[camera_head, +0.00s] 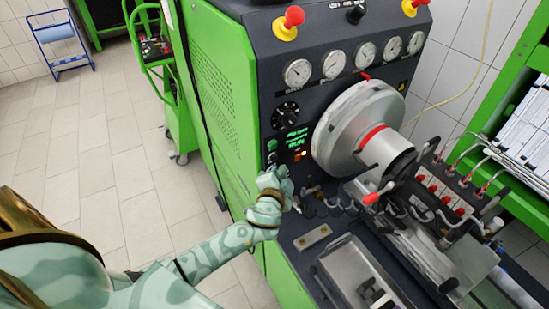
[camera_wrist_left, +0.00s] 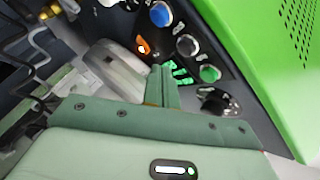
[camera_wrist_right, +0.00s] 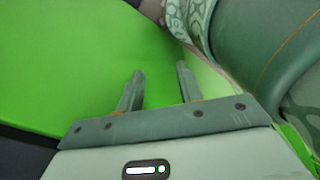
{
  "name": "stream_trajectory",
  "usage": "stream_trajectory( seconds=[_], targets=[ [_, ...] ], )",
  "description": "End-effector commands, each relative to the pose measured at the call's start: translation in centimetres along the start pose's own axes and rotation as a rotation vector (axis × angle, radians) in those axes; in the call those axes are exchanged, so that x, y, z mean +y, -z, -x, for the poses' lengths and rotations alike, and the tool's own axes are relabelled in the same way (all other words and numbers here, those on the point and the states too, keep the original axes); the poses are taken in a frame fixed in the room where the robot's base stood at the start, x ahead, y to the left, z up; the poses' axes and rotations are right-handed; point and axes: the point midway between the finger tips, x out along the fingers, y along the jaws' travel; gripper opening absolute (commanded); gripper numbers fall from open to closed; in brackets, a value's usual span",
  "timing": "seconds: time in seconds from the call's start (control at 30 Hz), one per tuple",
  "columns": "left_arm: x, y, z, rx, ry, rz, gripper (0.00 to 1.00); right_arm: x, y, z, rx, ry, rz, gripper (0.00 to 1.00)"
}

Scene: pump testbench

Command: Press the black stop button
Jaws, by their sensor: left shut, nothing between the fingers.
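My left gripper (camera_head: 282,178) is shut and empty, close to the lower left of the testbench's control panel. In the left wrist view its closed fingers (camera_wrist_left: 162,72) stand beside a short row of round controls. A black button in a silver ring (camera_wrist_left: 187,45) sits between a blue button (camera_wrist_left: 160,14) and a green button (camera_wrist_left: 210,73). The fingertips are just left of the black button in that view; I cannot tell whether they touch the panel. In the head view the gripper partly hides the lower controls. My right gripper (camera_wrist_right: 157,72) is open and empty, over a green surface.
A black knob (camera_wrist_left: 218,102) and an orange lamp (camera_wrist_left: 142,45) lie near the buttons. A large grey round housing (camera_head: 348,125) and several hoses stand right of the panel. A metal tray (camera_head: 345,262) lies below.

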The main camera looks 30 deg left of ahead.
Motion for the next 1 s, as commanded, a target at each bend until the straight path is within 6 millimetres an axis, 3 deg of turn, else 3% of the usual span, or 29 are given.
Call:
stream_trajectory(
  seconds=[0.3,1.0],
  targets=[
    [-0.9,-1.1,-1.4,0.0,0.0,0.001,0.0,0.1,-0.1,-0.3,-0.001,-0.002,0.0,0.36],
    [-1.0,-1.1,-1.4,0.0,0.0,0.0,0.0,0.1,-0.1,-0.3,-0.001,-0.002,0.0,0.36]
  ],
)
